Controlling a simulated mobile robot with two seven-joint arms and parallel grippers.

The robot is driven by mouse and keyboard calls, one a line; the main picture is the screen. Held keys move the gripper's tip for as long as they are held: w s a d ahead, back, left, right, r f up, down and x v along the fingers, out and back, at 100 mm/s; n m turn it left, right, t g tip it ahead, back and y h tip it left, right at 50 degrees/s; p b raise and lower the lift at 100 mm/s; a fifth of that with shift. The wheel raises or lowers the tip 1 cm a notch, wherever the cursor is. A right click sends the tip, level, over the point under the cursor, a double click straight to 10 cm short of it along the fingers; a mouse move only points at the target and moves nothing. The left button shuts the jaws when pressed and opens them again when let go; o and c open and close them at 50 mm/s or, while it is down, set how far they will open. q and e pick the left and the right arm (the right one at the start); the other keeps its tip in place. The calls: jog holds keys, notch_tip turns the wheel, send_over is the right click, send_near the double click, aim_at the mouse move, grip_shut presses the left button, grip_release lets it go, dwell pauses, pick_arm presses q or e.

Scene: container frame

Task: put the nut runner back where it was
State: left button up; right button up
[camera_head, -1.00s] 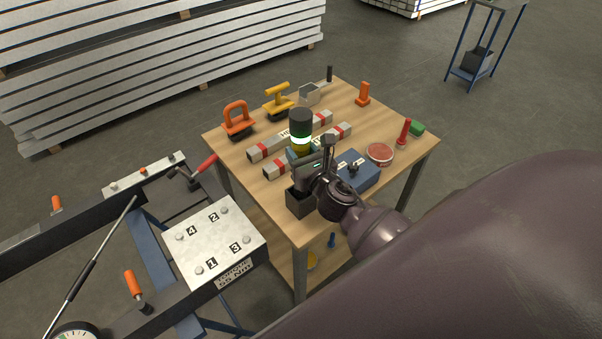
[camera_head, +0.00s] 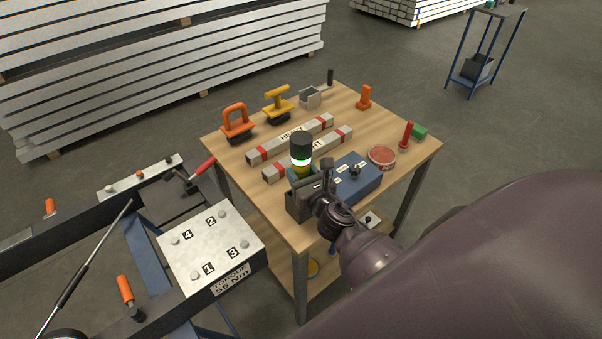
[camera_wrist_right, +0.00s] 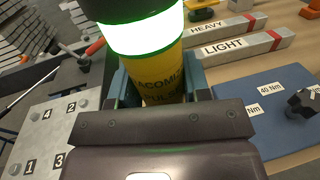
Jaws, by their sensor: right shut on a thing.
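The nut runner (camera_head: 301,150) is upright, with a dark top, a glowing green-white ring and a yellow body. My right gripper (camera_head: 304,174) is shut around its yellow body, and the wrist view shows the nut runner (camera_wrist_right: 147,65) between the two fingers. My left gripper is not in view.
A blue case (camera_head: 363,184) with a black knob lies right of the holder. Bars marked HEAVY (camera_head: 290,138) and LIGHT (camera_head: 307,154) lie behind. A red round tin (camera_head: 382,156) is farther right. A plate with numbered bolts (camera_head: 208,254) stands left of the table.

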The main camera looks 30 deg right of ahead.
jog(key=o, duration=1.2)
jog(key=shift+f, duration=0.1)
jog(key=shift+o, duration=0.4)
jog(key=shift+r, duration=0.25)
jog(key=s+a+b, duration=0.2)
jog(key=s, duration=1)
jog(key=s+a+f+m+g+y, duration=0.1)
jog(key=s+f+m+g, duration=0.2)
jog(key=m, duration=1.3)
jog(key=s+a+f+m+g+y, duration=0.1)
jog(key=s+f+m+g, duration=0.2)
jog(key=f+m, duration=0.7)
jog(key=shift+s+a+f+m, duration=0.25)
jog(key=shift+s+m, duration=0.7)
jog(key=shift+m, duration=2.85)
